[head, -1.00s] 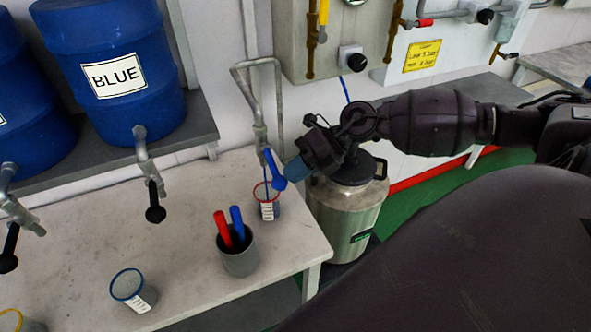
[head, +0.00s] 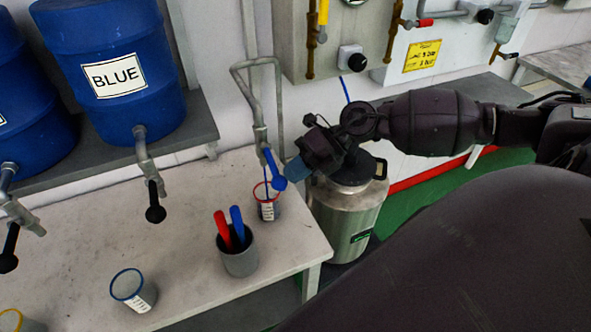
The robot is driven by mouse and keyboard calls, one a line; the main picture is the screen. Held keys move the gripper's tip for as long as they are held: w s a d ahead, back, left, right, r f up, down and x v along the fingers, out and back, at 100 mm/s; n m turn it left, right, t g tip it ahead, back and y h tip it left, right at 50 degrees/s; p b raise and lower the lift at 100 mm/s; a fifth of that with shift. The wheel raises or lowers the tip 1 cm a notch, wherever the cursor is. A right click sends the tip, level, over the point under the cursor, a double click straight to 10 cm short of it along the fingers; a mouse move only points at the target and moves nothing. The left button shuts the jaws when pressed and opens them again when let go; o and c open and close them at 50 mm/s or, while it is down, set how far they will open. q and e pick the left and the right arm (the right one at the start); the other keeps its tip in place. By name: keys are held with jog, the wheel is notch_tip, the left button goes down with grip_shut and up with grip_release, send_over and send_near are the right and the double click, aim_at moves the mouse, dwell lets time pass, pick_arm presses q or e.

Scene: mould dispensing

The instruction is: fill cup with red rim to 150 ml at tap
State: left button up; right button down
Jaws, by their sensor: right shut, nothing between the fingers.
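The cup with the red rim (head: 267,206) stands upright on the table under the tap (head: 259,130). A thin dark blue stream runs from the tap into it, and dark liquid shows inside behind the white scale label. The exact level is too small to read. The tap's blue lever (head: 274,167) hangs just above the cup, to its right. My right gripper (head: 292,172) is shut and empty, its tip close to the lever's right side; I cannot tell if they touch. My left gripper is not in view.
A grey holder (head: 240,262) with a red and a blue stick stands in front of the cup. A blue-rimmed cup (head: 131,290) is farther left. Blue barrels (head: 115,80) stand on the shelf behind. A steel canister (head: 346,215) stands right of the table (head: 190,205).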

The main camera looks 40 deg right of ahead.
dwell(1.0)
dwell(0.8)
jog(key=shift+r+p, duration=0.75)
jog(key=shift+r, duration=0.15)
